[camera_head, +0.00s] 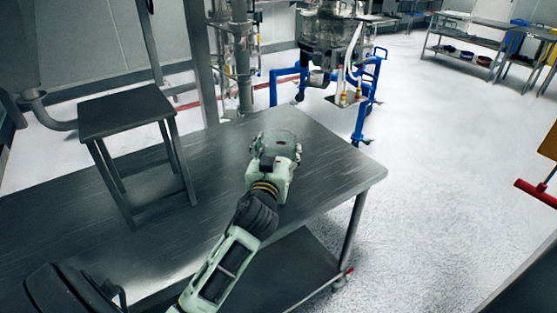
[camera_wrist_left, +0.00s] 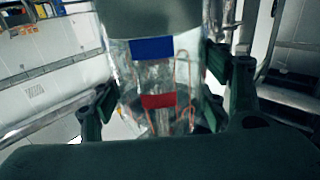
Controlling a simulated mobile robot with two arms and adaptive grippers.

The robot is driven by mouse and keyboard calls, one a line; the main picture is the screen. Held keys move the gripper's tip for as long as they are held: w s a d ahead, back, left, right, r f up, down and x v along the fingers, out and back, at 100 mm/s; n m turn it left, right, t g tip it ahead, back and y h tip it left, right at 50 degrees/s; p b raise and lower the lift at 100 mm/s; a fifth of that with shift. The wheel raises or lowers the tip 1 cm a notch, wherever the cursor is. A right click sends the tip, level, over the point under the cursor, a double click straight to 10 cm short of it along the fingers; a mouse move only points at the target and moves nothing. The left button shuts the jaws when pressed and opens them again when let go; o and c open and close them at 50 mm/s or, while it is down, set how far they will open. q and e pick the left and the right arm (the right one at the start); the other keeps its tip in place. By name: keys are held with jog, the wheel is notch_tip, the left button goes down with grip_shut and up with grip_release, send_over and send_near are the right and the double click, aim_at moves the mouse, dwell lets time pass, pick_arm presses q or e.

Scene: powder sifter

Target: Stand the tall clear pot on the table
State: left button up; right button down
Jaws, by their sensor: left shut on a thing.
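My left gripper (camera_head: 275,155) reaches out over the right part of the metal table (camera_head: 200,185). It is shut on the tall clear pot (camera_head: 281,138), whose round glassy rim shows just beyond the fingers; the arm and gripper hide its lower part. In the left wrist view the clear pot (camera_wrist_left: 130,75) sits between the two dark fingers of the gripper (camera_wrist_left: 158,105), with a blue patch and a red patch on its front. I cannot tell whether the pot's base touches the table. My right gripper is not in view.
A dark metal stand (camera_head: 125,108) rises at the table's left. The tabletop around the pot is clear, with the right corner close by. Behind the table stands a steel machine on a blue wheeled frame (camera_head: 365,105). Open floor lies to the right.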

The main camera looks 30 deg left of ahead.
pick_arm(q)
notch_tip(320, 180, down, 3)
jog(key=shift+r, duration=0.1)
jog(key=shift+f, duration=0.45)
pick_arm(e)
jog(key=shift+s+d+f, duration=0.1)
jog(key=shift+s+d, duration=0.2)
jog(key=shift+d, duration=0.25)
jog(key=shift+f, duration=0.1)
pick_arm(q)
jog(key=o, duration=1.5)
jog(key=shift+f, duration=0.1)
jog(key=shift+d, duration=0.1)
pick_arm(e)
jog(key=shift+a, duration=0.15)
pick_arm(q)
jog(key=b+v, duration=0.2)
jog(key=v, duration=1)
jog(key=shift+b, duration=0.3)
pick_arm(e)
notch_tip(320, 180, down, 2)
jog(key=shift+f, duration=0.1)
